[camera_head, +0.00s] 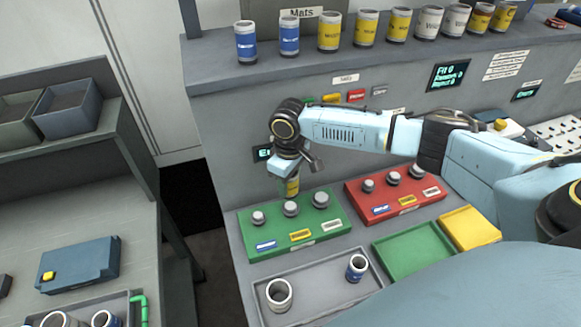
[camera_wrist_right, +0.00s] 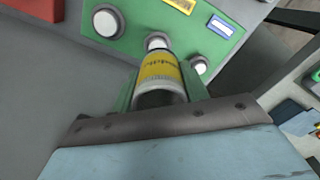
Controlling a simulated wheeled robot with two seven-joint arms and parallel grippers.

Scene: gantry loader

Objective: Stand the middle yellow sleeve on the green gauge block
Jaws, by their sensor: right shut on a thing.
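The green gauge block (camera_head: 268,245) lies at the front centre, with three grey round-topped posts and blue, yellow and white labels along its front. It also shows in the wrist view (camera_wrist_right: 133,42). My right gripper (camera_head: 291,180) is shut on a yellow-banded sleeve (camera_head: 292,188), just behind and above the block's middle post (camera_head: 291,208). In the wrist view the sleeve (camera_wrist_right: 160,70) lies between the fingers, its far end close to the middle post (camera_wrist_right: 157,41). Whether sleeve and block touch cannot be told. My left gripper is not in view.
A red block (camera_head: 385,208) with similar posts stands to the right. A grey tray (camera_head: 318,280) in front holds a white sleeve (camera_head: 279,295) and a blue sleeve (camera_head: 356,267). More sleeves line the shelf (camera_head: 215,68) behind.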

